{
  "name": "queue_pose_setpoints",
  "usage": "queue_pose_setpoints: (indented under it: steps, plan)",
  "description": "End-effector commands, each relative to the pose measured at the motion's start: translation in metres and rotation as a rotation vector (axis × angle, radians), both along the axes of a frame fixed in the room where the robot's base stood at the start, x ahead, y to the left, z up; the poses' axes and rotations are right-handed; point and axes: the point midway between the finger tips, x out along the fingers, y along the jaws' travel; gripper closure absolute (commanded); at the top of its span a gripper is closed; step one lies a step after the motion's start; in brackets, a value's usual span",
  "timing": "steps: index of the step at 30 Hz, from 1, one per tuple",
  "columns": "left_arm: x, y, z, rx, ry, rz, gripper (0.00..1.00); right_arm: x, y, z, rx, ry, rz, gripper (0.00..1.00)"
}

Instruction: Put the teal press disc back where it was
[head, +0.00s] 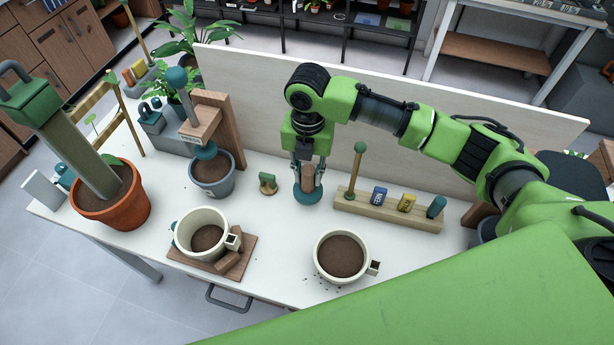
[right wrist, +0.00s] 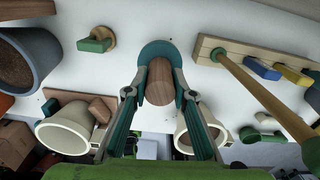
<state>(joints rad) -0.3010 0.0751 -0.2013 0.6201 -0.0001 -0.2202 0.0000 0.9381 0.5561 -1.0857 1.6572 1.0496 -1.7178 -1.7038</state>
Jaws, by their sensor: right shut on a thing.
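The teal press disc (head: 307,195) is a round teal plate under a short wooden grip. My right gripper (head: 308,174) is shut on the wooden grip, pointing down, with the disc below the fingers. The right wrist view also shows the disc (right wrist: 158,48) and its wooden grip (right wrist: 160,82) between the two fingers (right wrist: 160,98). The disc is at or just above the white table; I cannot tell if it touches. It is left of the wooden rack (head: 388,213). My left gripper is not in view.
A small green-and-wood piece (head: 268,184) lies left of the disc. Two soil-filled cream pots (head: 328,268) (head: 189,245) stand in front. A wooden press (head: 200,122) stands over a grey pot (head: 214,184).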

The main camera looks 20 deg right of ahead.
Motion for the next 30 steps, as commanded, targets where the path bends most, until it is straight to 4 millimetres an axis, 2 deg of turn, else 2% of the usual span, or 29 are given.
queue_pose_setpoints:
  steps: [8, 12, 15, 26, 27, 28, 30]
  plan:
    - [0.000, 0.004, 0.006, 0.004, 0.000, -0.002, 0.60, 0.014, -0.002, -0.019, -0.001, 0.003, -0.001, 1.00]
    - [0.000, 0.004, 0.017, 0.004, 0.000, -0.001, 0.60, 0.012, -0.002, -0.038, 0.000, 0.002, 0.001, 1.00]
    - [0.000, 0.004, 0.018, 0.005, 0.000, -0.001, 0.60, 0.013, -0.002, -0.045, 0.000, -0.001, 0.001, 1.00]
    - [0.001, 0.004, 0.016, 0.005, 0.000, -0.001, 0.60, 0.013, -0.002, -0.050, 0.000, -0.001, 0.001, 1.00]
    - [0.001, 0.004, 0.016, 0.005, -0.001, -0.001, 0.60, 0.013, -0.002, -0.050, 0.000, -0.001, 0.002, 0.69]
    - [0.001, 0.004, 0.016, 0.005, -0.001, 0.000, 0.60, 0.013, -0.002, -0.050, 0.000, -0.001, 0.002, 0.61]
    - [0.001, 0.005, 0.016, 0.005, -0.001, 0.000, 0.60, 0.013, -0.002, -0.050, 0.000, -0.001, 0.002, 0.59]
